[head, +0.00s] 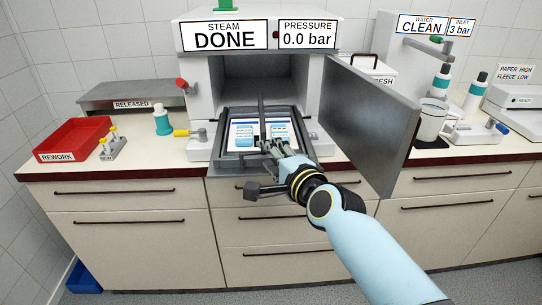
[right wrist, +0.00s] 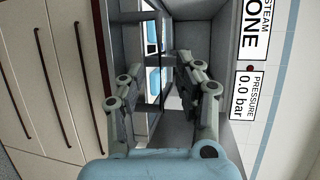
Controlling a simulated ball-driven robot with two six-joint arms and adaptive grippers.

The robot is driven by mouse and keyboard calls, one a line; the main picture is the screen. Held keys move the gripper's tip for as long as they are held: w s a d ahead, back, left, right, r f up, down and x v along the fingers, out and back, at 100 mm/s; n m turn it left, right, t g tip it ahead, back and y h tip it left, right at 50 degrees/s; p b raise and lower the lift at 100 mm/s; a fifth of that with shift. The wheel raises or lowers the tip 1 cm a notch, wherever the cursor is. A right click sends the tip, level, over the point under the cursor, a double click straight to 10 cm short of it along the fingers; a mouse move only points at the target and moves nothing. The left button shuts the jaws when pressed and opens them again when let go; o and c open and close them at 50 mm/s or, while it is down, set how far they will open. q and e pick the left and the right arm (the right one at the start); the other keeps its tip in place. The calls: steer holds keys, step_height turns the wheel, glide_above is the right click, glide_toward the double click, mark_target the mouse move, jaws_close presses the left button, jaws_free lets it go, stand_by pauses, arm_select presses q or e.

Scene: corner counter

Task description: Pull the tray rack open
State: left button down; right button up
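The tray rack (head: 228,149) is a dark frame with blue-and-white packs (head: 246,133) in it. It sits in front of the steam chamber (head: 262,80), its front end at about the counter's front edge. A thin dark upright bar (head: 261,115) stands over its middle. My right gripper (head: 272,146) is over the front part of the rack. In the right wrist view my right gripper (right wrist: 160,72) has its fingers apart, with dark rack bars and packs showing between and beyond them. I cannot tell whether a finger touches the rack. My left gripper is out of view.
The chamber door (head: 372,120) stands open to the right, reaching out past the counter edge. A red rework bin (head: 75,140), a teal bottle (head: 162,122) and a yellow-handled valve (head: 188,133) are on the left. A white beaker (head: 431,122) stands right of the door.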

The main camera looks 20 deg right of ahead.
steer(key=v, duration=1.2)
